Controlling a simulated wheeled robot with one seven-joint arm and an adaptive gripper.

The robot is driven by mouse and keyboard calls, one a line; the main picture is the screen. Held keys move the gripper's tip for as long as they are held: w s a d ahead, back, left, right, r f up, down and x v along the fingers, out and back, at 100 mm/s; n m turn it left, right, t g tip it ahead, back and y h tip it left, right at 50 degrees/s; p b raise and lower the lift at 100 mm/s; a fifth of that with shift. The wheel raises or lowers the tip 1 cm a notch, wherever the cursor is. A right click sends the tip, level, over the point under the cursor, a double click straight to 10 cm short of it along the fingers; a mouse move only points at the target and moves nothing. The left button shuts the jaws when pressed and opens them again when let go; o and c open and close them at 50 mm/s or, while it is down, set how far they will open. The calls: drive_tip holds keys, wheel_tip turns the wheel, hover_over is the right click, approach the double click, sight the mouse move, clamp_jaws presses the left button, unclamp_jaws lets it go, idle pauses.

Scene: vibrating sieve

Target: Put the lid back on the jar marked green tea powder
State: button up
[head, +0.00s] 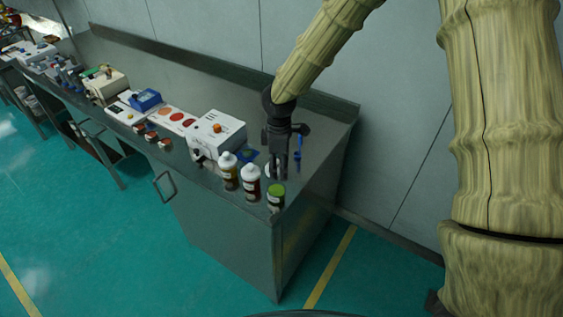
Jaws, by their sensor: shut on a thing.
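A jar with a green top surface and a brown-green body (276,198) stands upright at the near right corner of the steel bench. It has no white lid on it, and its label is too small to read. My gripper (279,176) points down just behind this jar, with its fingers close together. A small white piece that looks like the lid (268,170) shows at the left side of the fingers, mostly hidden by them. The gripper appears shut on it. I cannot tell how high it is above the bench.
Two white-lidded jars, one with dark contents (251,187) and one yellowish (229,172), stand close to the left. A white machine with an orange knob (217,131) stands behind them. A blue upright item (298,155) is right of my gripper. The bench's right end (320,135) is clear.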

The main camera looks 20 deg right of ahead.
drive_tip(key=shift+f+b, duration=1.75)
drive_tip(key=shift+f, duration=1.1)
drive_tip(key=shift+p, duration=0.45)
drive_tip(key=shift+f+p, duration=0.15)
drive_tip(key=shift+p, duration=0.2)
idle(1.0)
drive_tip(key=o, duration=0.8)
drive_tip(key=o, duration=0.4)
drive_tip(key=shift+c, duration=0.2)
